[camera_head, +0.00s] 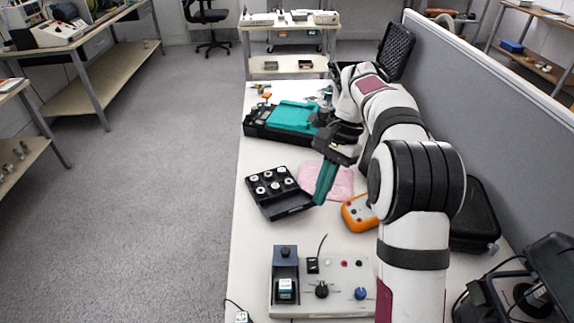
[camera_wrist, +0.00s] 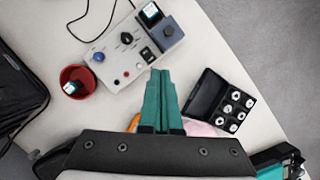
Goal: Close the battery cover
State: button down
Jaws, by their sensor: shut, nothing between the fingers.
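My gripper (camera_head: 320,203) has two long teal fingers, closed together with nothing between them. It points down over the table, beside the right edge of the black box of discs. In the wrist view the fingertips (camera_wrist: 161,72) appear between the grey control unit (camera_wrist: 125,55) and that box. The control unit (camera_head: 343,290) stands at the front of the table. Its blue-grey housing (camera_head: 285,262) holds a small teal-and-white block (camera_head: 285,290), apart from my gripper. I cannot tell which part is the battery cover.
The black box (camera_head: 268,205) holds several metal discs. A pink cloth (camera_head: 340,183) and an orange meter (camera_head: 357,213) lie near my gripper. A red bowl (camera_wrist: 78,72) shows in the wrist view. A teal-and-black case (camera_head: 265,128) is further back. A grey partition (camera_head: 500,110) borders the right.

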aim_at(291, 249)
jog(key=shift+m, duration=0.3)
jog(key=shift+a+r+x, duration=0.1)
jog(key=shift+a+x, duration=0.2)
jog(key=shift+x, duration=1.8)
jog(key=shift+a+r+x, duration=0.1)
jog(key=shift+a+x, duration=0.25)
jog(key=shift+x, duration=1.8)
jog(key=shift+a+r+x, duration=0.1)
jog(key=shift+a+x, duration=0.2)
jog(key=shift+x, duration=1.8)
jog(key=shift+w+f, duration=0.1)
jog(key=s, duration=0.7)
jog(key=shift+a, duration=0.2)
